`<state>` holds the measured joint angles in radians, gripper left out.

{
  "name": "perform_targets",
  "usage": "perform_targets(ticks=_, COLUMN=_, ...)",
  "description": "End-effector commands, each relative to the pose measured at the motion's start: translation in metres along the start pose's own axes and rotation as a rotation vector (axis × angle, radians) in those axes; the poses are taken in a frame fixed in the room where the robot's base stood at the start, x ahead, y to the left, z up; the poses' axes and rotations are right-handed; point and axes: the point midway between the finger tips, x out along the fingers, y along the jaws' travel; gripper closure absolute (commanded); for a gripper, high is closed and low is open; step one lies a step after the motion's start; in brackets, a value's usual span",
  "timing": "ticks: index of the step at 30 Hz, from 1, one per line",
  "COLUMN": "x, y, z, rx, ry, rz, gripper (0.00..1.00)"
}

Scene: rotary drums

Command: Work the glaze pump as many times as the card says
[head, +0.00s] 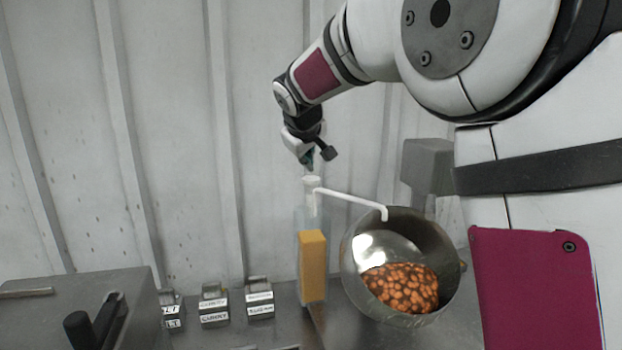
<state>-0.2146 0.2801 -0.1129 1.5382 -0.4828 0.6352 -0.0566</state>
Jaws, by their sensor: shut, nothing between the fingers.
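The glaze pump stands on the metal counter: a clear bottle (312,265) with orange-yellow glaze in its lower part, and a white pump head (312,182) with a long spout reaching right. The spout's tip hangs over the mouth of a tilted metal drum (447,262). Brown-orange nuts or similar pieces (403,287) lie in the drum. My gripper (310,165) points down, shut and empty, just above the pump head; I cannot tell whether it touches. No card with a pump count can be made out.
Several small labelled containers (214,306) stand left of the bottle; one label seems to read "CURRY". A grey metal box with a black handle (92,325) is at the lower left. A grey block (427,166) stands behind the drum. A ribbed wall closes off the back.

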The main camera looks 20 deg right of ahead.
Motion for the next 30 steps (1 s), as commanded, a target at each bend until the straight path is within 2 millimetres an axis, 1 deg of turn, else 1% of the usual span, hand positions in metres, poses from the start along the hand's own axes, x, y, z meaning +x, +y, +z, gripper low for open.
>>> perform_targets(ticks=8, x=0.0004, y=-0.0003, z=0.0002, rx=0.0, ry=0.0, rz=0.0, gripper=1.0)
perform_targets(ticks=16, x=0.006, y=-0.0042, z=0.004, rx=-0.001, ry=0.0, rz=0.0, gripper=1.0)
perform_targets(ticks=30, x=0.0063, y=-0.0046, z=0.0046, rx=0.0, ry=0.0, rz=0.0, gripper=1.0)
